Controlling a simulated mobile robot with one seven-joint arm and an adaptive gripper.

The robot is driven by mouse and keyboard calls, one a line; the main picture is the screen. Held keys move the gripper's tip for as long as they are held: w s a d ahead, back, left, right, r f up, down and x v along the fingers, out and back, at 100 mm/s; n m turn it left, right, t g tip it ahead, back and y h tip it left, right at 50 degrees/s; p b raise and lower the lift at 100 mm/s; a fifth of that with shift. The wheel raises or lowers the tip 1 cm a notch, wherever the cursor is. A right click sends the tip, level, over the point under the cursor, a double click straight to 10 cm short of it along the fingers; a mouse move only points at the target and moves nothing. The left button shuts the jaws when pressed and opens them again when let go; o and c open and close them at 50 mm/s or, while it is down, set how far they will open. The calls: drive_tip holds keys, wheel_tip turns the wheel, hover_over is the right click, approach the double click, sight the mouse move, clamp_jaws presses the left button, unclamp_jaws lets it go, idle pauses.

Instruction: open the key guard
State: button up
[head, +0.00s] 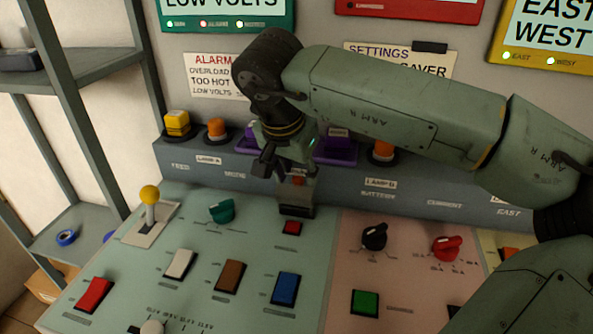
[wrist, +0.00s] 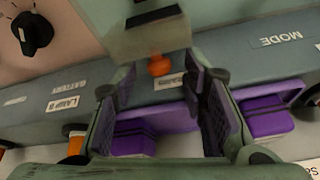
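A small grey flap with a black edge (head: 297,195) stands at the back of the green panel, below my gripper; I take it for the key guard. It also shows at the top of the wrist view (wrist: 155,35). A small orange-red piece (wrist: 160,65) is right beside it, on the ledge side. My gripper (head: 285,168) points down over this spot. In the wrist view its fingers (wrist: 166,95) are spread apart with nothing between them. The flap lies beyond the fingertips; whether anything touches it I cannot tell. Its hinge is not clear.
A red button (head: 291,228) is in front of the flap. A teal knob (head: 222,210) and yellow-tipped lever (head: 149,196) stand left, a black knob (head: 374,236) right.

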drive_tip(key=v, duration=1.2)
drive_tip(key=shift+c, duration=0.4)
